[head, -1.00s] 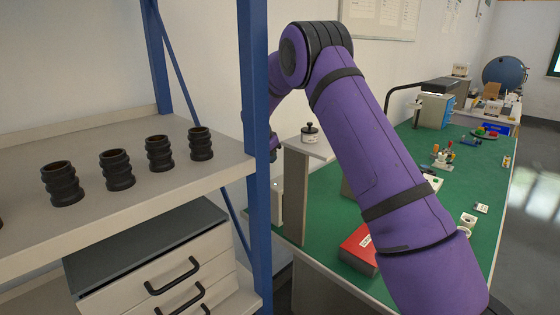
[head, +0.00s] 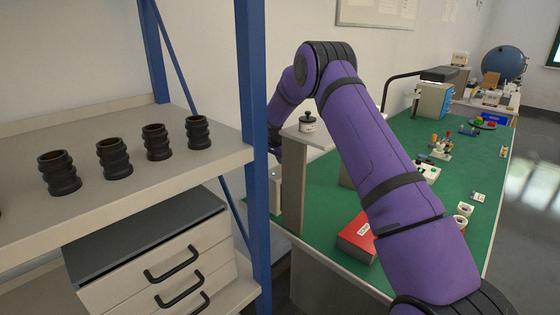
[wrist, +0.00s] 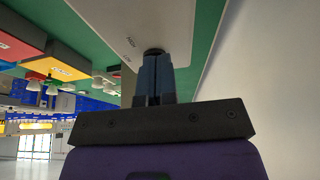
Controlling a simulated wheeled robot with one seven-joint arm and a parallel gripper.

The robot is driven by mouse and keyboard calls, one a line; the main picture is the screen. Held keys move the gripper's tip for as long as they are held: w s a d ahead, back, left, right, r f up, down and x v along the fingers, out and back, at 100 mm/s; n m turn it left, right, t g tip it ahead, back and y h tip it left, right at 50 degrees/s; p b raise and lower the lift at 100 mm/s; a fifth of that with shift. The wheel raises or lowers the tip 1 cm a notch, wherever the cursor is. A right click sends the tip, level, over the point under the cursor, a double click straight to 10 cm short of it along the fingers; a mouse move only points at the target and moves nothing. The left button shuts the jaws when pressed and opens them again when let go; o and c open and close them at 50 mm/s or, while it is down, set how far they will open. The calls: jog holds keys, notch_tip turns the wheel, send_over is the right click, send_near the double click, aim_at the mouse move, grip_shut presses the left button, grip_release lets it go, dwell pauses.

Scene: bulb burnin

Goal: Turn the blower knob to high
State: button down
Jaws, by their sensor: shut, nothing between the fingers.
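In the wrist view, a pale panel (wrist: 120,22) carries small dark lettering, which seems to include "HIGH". A dark round knob (wrist: 153,51) shows on the panel, partly hidden by the fingertips. My gripper (wrist: 156,62) is shut, with its two blue-grey fingers side by side and their tips at the knob. I cannot tell whether they touch it. In the head view, a pale box (head: 275,192) stands behind the blue shelf post, near the end of my arm. The fingers are hidden there.
The blue shelf post (head: 252,130) stands close left of my arm. The shelf (head: 110,185) holds several black ribbed sleeves.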

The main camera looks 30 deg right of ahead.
dwell(0.3)
jog(key=shift+w+d+m, duration=0.15)
jog(key=shift+d+m, duration=0.05)
jog(key=shift+m, duration=0.5)
jog(key=shift+d+m+g, duration=0.1)
jog(key=shift+m+g, duration=0.3)
